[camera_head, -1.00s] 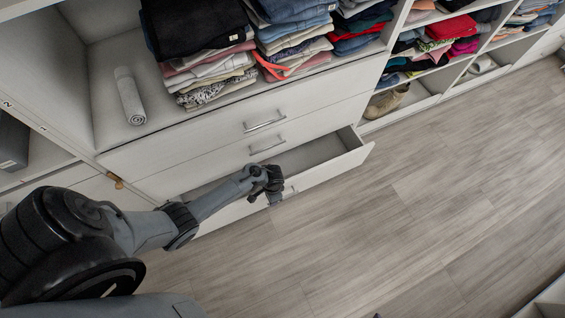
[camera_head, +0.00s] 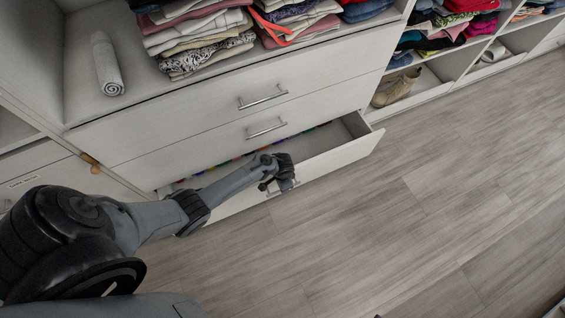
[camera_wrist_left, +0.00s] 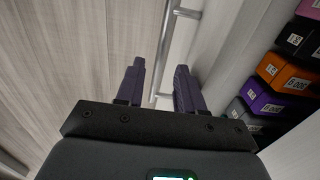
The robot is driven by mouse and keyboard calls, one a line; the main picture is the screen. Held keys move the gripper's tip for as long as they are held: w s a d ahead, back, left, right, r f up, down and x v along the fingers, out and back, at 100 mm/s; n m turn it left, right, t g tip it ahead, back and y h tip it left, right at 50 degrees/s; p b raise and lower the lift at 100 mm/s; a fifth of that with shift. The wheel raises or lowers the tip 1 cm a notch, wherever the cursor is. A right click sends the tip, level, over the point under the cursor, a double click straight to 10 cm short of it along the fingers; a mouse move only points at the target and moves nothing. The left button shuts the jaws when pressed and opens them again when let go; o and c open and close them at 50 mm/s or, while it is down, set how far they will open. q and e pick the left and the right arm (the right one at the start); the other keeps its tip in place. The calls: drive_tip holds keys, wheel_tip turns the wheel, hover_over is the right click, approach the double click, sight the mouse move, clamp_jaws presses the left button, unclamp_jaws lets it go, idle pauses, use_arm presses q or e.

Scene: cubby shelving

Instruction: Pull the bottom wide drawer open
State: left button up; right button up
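The bottom wide drawer (camera_head: 342,156) stands partly open below two closed drawers in the head view. A row of small coloured items shows along its inside. My left gripper (camera_head: 284,181) is at the drawer's front, by its handle, which it mostly hides. In the left wrist view the two dark fingers of my left gripper (camera_wrist_left: 158,88) are apart, on either side of the metal handle (camera_wrist_left: 167,50). A gap shows between the fingers and the bar. Coloured boxes with labels (camera_wrist_left: 287,75) lie inside the drawer at the right. My right gripper is in neither view.
Two closed drawers with metal handles (camera_head: 262,97) are above. Folded clothes (camera_head: 200,45) and a rolled white towel (camera_head: 107,63) lie on the shelf over them. Shoes (camera_head: 397,88) stand in a cubby at right. The wooden floor (camera_head: 430,220) in front is clear.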

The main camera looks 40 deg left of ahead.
use_arm(q)
drive_tip(key=shift+f+b, duration=0.95)
drive_tip(key=shift+f, duration=0.75)
clamp_jaws()
